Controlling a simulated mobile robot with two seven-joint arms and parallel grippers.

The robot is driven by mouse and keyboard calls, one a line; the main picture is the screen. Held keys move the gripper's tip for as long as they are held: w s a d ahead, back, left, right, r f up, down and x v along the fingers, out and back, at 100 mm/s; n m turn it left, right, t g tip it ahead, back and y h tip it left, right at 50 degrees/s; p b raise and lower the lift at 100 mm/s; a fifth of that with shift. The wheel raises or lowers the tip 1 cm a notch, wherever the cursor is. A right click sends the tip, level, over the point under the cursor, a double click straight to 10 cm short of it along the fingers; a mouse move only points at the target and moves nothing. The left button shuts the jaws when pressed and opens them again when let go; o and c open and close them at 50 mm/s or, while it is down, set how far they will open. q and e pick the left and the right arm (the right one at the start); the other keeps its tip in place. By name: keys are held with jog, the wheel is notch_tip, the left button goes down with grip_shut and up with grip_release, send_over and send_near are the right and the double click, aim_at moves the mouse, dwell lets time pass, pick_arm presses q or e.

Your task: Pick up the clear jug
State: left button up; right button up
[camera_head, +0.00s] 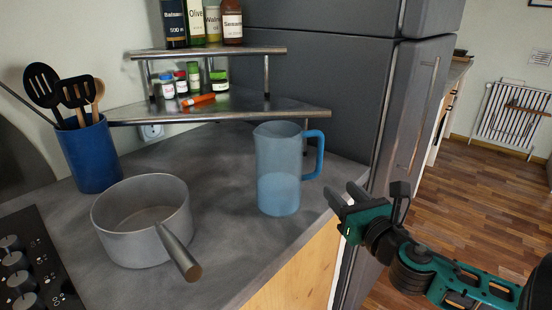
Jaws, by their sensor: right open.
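The clear jug (279,165) stands upright on the grey counter, near its right edge. It is see-through with a bluish tint, and its blue handle (316,155) points right. My right gripper (344,195) is open and empty, to the right of the jug and a little lower in the picture than the handle. It looks apart from the jug. My left gripper is not in view.
A grey saucepan (120,222) stands left of the jug, its handle pointing toward the front. A blue utensil holder (90,158) is at the back left. A metal corner shelf (240,105) with bottles and jars stands behind. The dark fridge (335,90) rises behind the jug.

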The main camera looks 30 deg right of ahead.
aim_at(320, 167)
jog(key=shift+r+x, duration=0.2)
jog(key=shift+x, duration=3)
jog(key=shift+r+x, duration=0.2)
jog(key=shift+x, duration=3)
jog(key=shift+a, duration=0.1)
grip_shut()
jog(key=shift+r, duration=0.1)
